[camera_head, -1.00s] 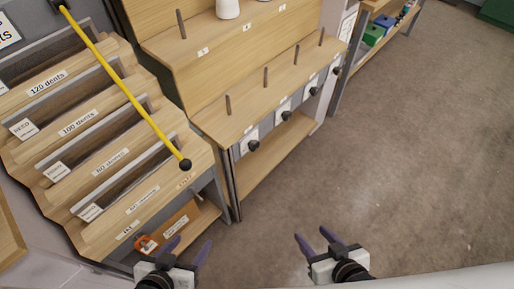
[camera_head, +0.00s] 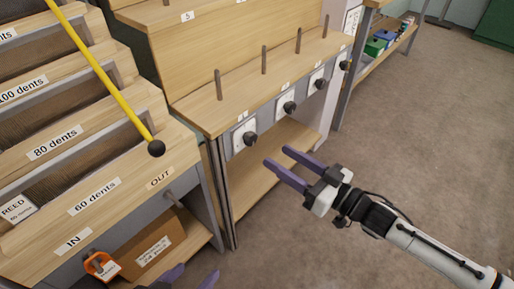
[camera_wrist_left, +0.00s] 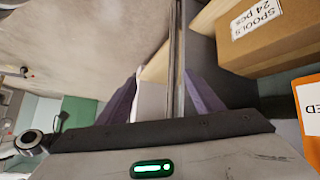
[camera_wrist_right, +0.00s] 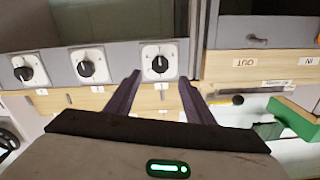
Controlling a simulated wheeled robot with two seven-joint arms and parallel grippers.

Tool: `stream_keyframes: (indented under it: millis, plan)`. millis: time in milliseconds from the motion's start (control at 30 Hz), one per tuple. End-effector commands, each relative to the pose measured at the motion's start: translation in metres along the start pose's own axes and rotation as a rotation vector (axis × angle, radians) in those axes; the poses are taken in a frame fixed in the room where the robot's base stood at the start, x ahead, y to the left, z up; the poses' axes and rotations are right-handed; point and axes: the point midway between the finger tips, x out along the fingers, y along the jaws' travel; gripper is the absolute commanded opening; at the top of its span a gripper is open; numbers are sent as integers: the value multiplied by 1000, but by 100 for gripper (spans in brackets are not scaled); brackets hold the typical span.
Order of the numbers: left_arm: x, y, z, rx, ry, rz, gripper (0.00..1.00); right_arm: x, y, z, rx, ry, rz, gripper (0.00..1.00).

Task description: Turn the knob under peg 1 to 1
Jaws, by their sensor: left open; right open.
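Peg 1 (camera_head: 219,85) is the nearest upright peg on the wooden shelf. Under it, on the grey front panel, a black knob (camera_head: 250,138) sits on a white plate. The knob also shows in the right wrist view (camera_wrist_right: 160,64), upside down, with a pale pointer mark; its setting is too small to read. My right gripper (camera_head: 278,157) is open and empty, a short way in front of and below that knob; in the right wrist view the knob appears between and beyond the fingertips. My left gripper (camera_head: 192,278) is open and empty at the bottom edge, near the spool box.
More knobs (camera_head: 289,107) run along the panel to the right. A yellow rod with a black ball end (camera_head: 156,148) hangs over the reed rack at left. A cardboard spool box (camera_head: 158,244) and an orange tag (camera_head: 101,265) are low at left. Floor (camera_head: 420,150) is clear at right.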

Motion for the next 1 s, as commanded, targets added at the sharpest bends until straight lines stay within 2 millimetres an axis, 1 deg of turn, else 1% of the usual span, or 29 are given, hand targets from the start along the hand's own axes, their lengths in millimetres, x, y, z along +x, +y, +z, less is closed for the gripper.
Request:
stream_keyframes:
  millis: [33, 200, 300, 433, 600, 867, 967, 1000]
  plan:
    - [3, 0, 1, 3, -3, 4, 61, 10, 0, -1, -2, 5, -2, 48]
    - [10, 3, 3, 14, -27, 18, 61, 43, 0, 0, -3, 4, -1, 48]
    - [13, 5, 5, 20, -43, 28, 61, 60, 0, 0, -1, 4, 0, 48]
    - [16, 7, 6, 29, -59, 37, 61, 77, 0, 0, -2, 2, 0, 48]
    - [18, 8, 7, 34, -70, 43, 61, 88, 0, 0, -2, 1, 1, 48]
    - [17, 8, 7, 35, -73, 44, 61, 88, 0, -1, -1, 0, 1, 48]
    - [17, 8, 7, 35, -72, 44, 61, 88, 0, -1, -1, 0, 1, 33]
    - [17, 8, 7, 34, -72, 44, 61, 88, 0, 0, -1, 0, 1, 26]
